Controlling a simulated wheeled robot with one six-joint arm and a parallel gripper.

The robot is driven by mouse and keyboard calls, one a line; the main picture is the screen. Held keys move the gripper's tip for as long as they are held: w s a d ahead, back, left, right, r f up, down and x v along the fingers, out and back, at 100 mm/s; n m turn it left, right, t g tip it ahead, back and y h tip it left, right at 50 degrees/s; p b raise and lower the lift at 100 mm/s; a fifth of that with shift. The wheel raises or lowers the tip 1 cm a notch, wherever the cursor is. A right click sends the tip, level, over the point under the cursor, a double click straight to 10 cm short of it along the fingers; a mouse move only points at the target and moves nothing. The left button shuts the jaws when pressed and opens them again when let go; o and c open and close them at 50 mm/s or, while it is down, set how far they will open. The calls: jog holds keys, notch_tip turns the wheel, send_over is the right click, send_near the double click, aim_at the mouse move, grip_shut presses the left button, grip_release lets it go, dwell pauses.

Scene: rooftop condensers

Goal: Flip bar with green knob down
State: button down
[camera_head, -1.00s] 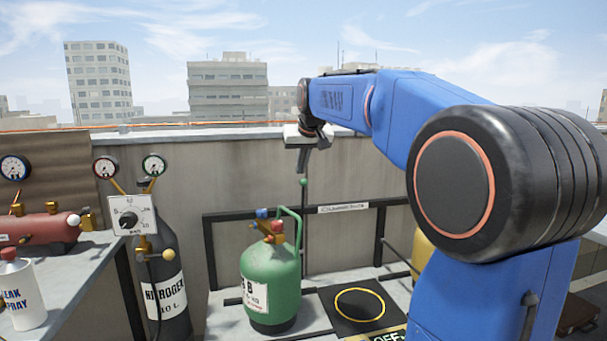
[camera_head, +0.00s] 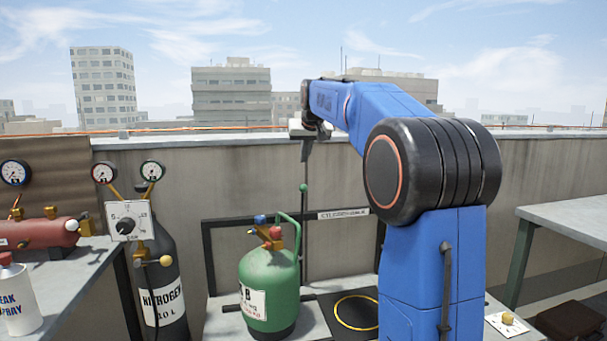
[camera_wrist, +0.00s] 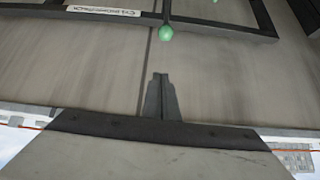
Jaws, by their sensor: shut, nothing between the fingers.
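The bar (camera_head: 304,235) is thin and dark and stands upright behind the green cylinder, in front of the wall. Its green knob (camera_head: 304,188) is at its top end. The wrist view is upside down and shows the knob (camera_wrist: 166,33) and a short stretch of the bar (camera_wrist: 166,12). My gripper (camera_head: 305,158) is above the knob in the head view, pointing down. In the wrist view my gripper (camera_wrist: 160,77) has its fingers together and empty, with a clear gap to the knob.
A green cylinder (camera_head: 270,285) stands in front of a dark rack frame with a label plate (camera_head: 343,214). A nitrogen cylinder (camera_head: 162,300) with gauges is at left, beside a bench with a red tank (camera_head: 40,233). A grey table (camera_head: 575,215) is at right. The wall (camera_head: 450,180) stands behind.

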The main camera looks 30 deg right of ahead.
aim_at(303, 188)
jog(key=shift+w+d+f, duration=0.1)
jog(key=shift+w+f, duration=0.3)
jog(key=shift+f, duration=1.1)
jog(key=shift+w+d+f, duration=0.15)
jog(key=shift+w+f, duration=0.3)
jog(key=shift+f, duration=1)
jog(key=shift+w+d+f, duration=0.1)
jog(key=shift+w+f, duration=0.3)
jog(key=shift+f, duration=1.1)
jog(key=shift+s, duration=0.1)
